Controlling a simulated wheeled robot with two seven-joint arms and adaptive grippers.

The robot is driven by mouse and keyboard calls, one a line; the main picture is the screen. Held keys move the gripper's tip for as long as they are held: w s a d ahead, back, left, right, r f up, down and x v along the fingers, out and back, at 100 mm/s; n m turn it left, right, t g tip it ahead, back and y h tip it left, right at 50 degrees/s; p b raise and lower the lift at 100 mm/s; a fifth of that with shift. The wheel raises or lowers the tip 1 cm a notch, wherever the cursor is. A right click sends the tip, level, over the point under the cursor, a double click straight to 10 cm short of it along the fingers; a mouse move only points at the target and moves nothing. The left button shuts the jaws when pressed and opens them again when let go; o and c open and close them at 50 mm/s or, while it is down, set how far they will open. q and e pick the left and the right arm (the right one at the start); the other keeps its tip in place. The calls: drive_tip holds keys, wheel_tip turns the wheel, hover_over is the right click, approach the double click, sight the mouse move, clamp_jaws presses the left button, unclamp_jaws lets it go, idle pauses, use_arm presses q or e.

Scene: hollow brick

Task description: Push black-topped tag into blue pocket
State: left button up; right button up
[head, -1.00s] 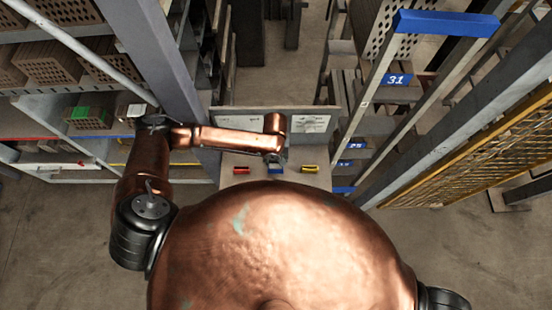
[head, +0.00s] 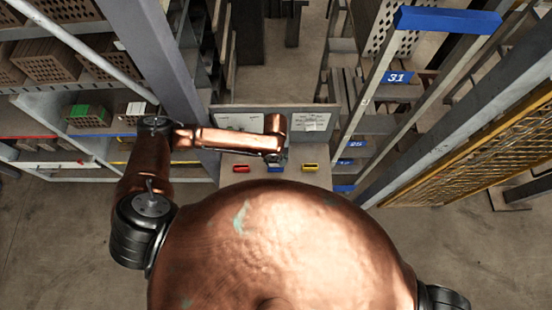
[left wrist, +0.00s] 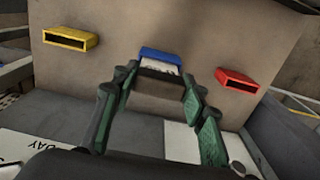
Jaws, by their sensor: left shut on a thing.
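The blue pocket (left wrist: 161,54) sits on a brown-grey panel in the left wrist view, between the yellow and red pockets. It shows partly in the head view (head: 276,170), just below my left gripper (head: 274,158). In the left wrist view my left gripper (left wrist: 160,84) is shut on the tag (left wrist: 159,78), its green-padded fingers on either side. The tag's dark top faces the camera. A pale strip shows between the dark top and the blue pocket's mouth. I cannot tell how deep the tag reaches. My right gripper is not in view.
A yellow pocket (left wrist: 70,38) and a red pocket (left wrist: 238,80) flank the blue one, both with open slots. Shelving with hollow bricks (head: 87,116) stands at the left, and a rack with blue number labels (head: 397,77) at the right.

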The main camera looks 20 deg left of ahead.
use_arm(q)
drive_tip(key=shift+f, duration=0.55)
drive_tip(key=o, duration=1.2)
wheel_tip(320, 180, up, 12)
drive_tip(key=shift+f, duration=0.1)
drive_tip(key=shift+d, duration=0.15)
idle(0.3)
